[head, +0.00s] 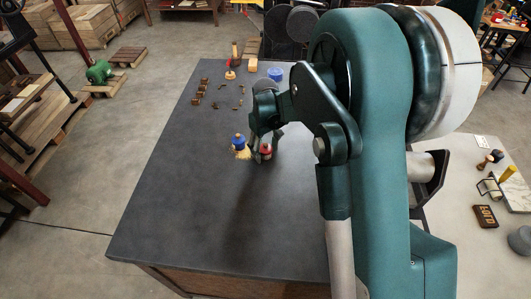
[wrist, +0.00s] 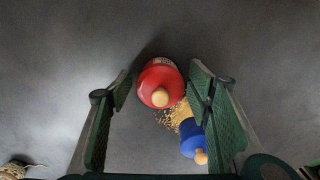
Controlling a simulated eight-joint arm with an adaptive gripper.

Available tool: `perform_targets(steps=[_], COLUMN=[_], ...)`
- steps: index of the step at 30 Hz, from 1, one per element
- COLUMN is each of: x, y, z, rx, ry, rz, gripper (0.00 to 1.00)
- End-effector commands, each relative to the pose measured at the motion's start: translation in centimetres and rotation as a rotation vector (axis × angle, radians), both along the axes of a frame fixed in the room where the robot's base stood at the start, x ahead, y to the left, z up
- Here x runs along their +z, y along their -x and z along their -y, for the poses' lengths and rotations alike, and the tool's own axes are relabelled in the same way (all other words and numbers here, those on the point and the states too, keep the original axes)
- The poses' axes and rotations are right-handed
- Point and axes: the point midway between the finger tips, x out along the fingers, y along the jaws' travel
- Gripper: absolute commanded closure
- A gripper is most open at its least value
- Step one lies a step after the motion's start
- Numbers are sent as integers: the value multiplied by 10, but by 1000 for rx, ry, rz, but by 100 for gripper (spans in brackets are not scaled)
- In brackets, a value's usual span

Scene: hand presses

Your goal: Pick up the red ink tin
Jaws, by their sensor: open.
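The red ink tin (head: 265,151) stands on the dark table below my gripper. In the wrist view, the red tin (wrist: 152,79) is round with a pale wooden knob and lies between the two fingertips, with a gap on the left and a narrower one on the right. My gripper (wrist: 160,83) is open around or just above it; I cannot tell how far down the fingers reach. In the head view, my gripper (head: 266,135) partly hides the tin. No finger clearly touches it.
A blue-topped item (head: 239,142) with a wooden knob and tan bristle-like base stands close beside the tin. It also shows in the wrist view (wrist: 191,135), near the right finger. Small brown blocks (head: 198,95) lie farther back. The table's (head: 190,210) front left is clear.

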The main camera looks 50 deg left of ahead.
Motion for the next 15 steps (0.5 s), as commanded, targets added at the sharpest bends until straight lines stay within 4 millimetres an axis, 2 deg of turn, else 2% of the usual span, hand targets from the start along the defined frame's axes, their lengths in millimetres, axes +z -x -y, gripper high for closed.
perform_targets(steps=[15], x=[0], y=[0], z=[0], rx=[0], ry=[0], rz=[0], gripper=[50])
